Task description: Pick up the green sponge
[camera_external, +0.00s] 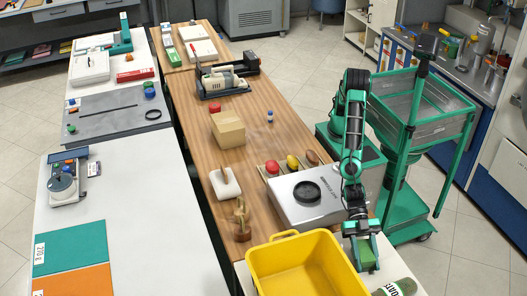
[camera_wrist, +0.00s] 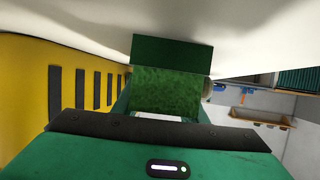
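The green sponge (camera_external: 368,262) is at the lower end of my gripper (camera_external: 365,250), at the front right, just right of the yellow bin. In the wrist view the sponge's rough green face (camera_wrist: 165,92) fills the space in front of my gripper (camera_wrist: 164,108). Green finger parts lie close along both sides of it. Whether they press on the sponge or leave a small gap cannot be made out. Whether the sponge rests on the white surface or is just off it is also unclear.
The yellow bin (camera_external: 274,252) stands close left of my gripper and shows in the wrist view (camera_wrist: 30,85). A silver scale (camera_external: 290,213) with a black disc is behind it. A dark green rolled item labelled OATS (camera_external: 398,288) lies in front right. A wheeled cart (camera_external: 425,105) stands behind right.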

